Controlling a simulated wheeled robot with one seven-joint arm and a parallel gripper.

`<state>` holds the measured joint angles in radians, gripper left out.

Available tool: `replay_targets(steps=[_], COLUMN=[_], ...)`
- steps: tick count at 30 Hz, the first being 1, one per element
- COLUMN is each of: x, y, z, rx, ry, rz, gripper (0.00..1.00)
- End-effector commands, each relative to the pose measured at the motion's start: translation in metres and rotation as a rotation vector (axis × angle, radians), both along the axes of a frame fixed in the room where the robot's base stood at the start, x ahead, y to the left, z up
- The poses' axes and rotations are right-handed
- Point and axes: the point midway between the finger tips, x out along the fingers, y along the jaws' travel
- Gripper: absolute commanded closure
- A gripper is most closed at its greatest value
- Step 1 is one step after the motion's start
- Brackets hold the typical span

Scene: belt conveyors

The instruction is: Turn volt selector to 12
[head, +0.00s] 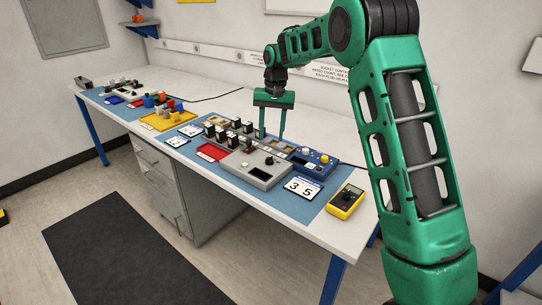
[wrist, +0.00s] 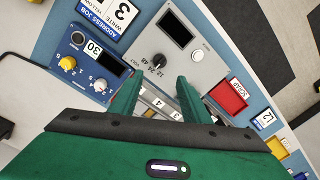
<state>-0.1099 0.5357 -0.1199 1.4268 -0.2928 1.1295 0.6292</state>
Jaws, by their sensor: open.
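The volt selector is a small black knob (wrist: 159,60) on a grey panel (wrist: 185,75) in the wrist view. Printed marks 12, 24 and 48 curve beside it with the word VOLT. Its pointer is too small to read surely. In the head view, the grey panel (head: 240,161) lies on the blue mat, with the knob (head: 269,160) near its upper right. My gripper (wrist: 158,88) is open and empty, its fingers pointing toward the panel, with the knob apart from and beyond the fingertips. In the head view, my gripper (head: 270,137) hangs over the row of parts behind the panel.
A dark display (wrist: 173,28) and white button (wrist: 197,55) share the panel. A red tray (wrist: 228,96) is close by. A yellow meter (head: 346,201) lies near the table's right end.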

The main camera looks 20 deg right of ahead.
Motion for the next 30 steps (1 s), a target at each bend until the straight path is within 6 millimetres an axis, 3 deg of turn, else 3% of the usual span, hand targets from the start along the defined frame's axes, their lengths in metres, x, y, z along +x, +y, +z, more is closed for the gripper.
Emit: replay_targets(steps=[9, 15, 21, 29, 30], x=[0.000, 0.001, 0.001, 0.001, 0.001], y=[0.004, 0.006, 0.006, 0.006, 0.006], z=[-0.056, -0.082, -0.093, -0.093, -0.093], rx=[-0.001, 0.000, 0.000, 0.000, 0.000], ry=[0.003, 0.001, 0.001, 0.000, 0.000], rz=[0.001, 0.002, 0.001, 0.001, 0.001], gripper=[0.57, 0.57, 0.57, 0.57, 0.64])
